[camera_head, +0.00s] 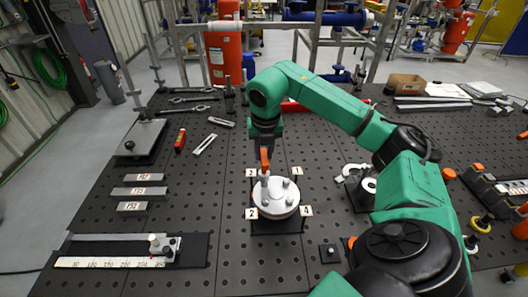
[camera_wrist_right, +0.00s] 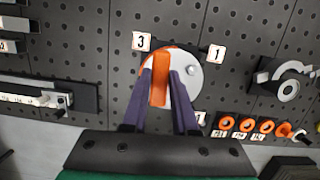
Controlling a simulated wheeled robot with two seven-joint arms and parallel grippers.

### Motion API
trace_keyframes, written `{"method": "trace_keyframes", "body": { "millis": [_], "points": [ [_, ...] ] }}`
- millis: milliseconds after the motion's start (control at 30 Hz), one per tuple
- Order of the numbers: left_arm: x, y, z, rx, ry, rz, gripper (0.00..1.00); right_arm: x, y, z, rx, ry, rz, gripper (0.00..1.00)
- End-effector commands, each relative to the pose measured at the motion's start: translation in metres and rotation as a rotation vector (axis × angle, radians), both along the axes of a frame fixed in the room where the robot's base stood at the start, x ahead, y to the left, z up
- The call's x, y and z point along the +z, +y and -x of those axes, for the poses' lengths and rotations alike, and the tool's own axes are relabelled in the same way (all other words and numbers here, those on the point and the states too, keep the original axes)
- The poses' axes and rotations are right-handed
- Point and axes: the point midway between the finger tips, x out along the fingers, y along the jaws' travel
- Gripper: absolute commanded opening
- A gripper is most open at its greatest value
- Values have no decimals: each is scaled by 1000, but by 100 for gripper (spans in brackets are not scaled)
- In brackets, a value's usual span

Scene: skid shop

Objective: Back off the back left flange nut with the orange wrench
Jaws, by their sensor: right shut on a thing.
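The round silver flange (camera_head: 275,211) stands on a dark base near the middle of the pegboard table, with number tags around it. Tag 3 (camera_head: 251,173) is at its back left and tag 1 (camera_head: 297,170) at its back right. My right gripper (camera_head: 265,146) is shut on the orange wrench (camera_head: 265,160), above the flange's back left part. In the right wrist view the wrench (camera_wrist_right: 160,88) sits between the two dark fingers and covers part of the flange (camera_wrist_right: 190,72). The back left nut is mostly hidden; I cannot tell whether the wrench is seated on it. My left gripper is out of view.
A linear scale fixture (camera_head: 110,262) lies at front left, with labelled bars (camera_head: 138,191) behind it. A fixture with a silver ring (camera_head: 355,178) stands right of the flange. Several orange rings (camera_wrist_right: 243,124) lie at right.

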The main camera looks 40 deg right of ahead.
Motion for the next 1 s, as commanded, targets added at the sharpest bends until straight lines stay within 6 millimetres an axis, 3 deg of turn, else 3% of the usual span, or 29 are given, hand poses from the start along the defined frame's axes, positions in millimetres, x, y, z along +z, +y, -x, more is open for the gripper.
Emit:
{"method": "trace_keyframes", "body": {
  "millis": [1000],
  "points": [
    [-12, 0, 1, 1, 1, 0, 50, -15, 0, 0, 0, 0, 0, 0]
  ]
}}
